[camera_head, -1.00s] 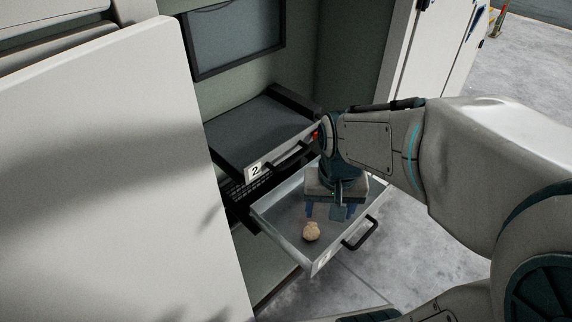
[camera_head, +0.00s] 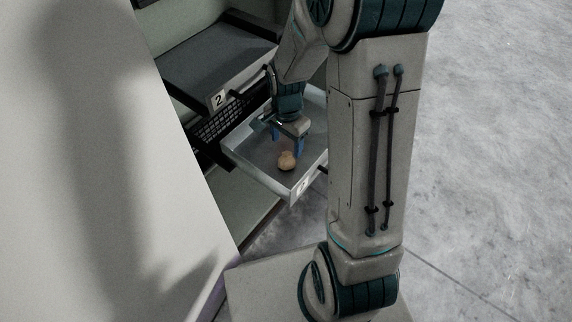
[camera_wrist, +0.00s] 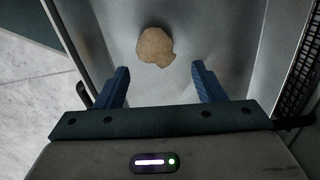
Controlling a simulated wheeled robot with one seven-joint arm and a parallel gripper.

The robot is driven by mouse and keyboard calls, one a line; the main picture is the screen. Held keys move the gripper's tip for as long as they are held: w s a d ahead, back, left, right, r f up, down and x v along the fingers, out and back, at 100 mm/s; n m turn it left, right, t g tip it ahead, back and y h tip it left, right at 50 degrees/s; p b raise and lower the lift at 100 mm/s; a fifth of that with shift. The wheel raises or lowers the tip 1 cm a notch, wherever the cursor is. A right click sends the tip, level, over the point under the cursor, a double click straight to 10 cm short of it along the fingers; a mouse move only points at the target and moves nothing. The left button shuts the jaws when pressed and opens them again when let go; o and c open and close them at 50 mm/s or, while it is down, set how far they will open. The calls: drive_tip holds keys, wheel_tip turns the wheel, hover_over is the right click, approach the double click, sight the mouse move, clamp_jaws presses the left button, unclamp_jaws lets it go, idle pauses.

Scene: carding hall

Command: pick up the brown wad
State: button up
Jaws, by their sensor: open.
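The brown wad (camera_head: 287,161) is a small, lumpy tan-brown piece lying on the floor of an open drawer (camera_head: 253,168) with light walls. In the wrist view the wad (camera_wrist: 155,47) lies just beyond my fingertips, roughly between their lines and a little left of centre. My gripper (camera_head: 287,142) is inside or just above the drawer, pointing down, behind the wad in the head view. Its two blue fingers show apart and empty in the wrist view (camera_wrist: 160,78).
A drawer marked 2 (camera_head: 205,72) sits above the open drawer, pulled partly out. A black mesh panel (camera_head: 215,125) shows between them. A large pale panel (camera_head: 70,170) stands at the left. Bare grey floor (camera_head: 490,150) is free at the right.

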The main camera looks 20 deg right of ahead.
sight(285, 158)
drive_tip(key=f+b, duration=0.1)
drive_tip(key=f, duration=0.1)
drive_tip(key=f+b, duration=0.1)
drive_tip(key=f, duration=0.2)
drive_tip(key=f+b, duration=0.1)
drive_tip(key=f, duration=0.1)
drive_tip(key=shift+s+a+f+b, duration=0.15)
drive_tip(key=shift+s+a+b, duration=0.1)
drive_tip(key=shift+b, duration=0.1)
drive_tip(key=c, duration=1.1)
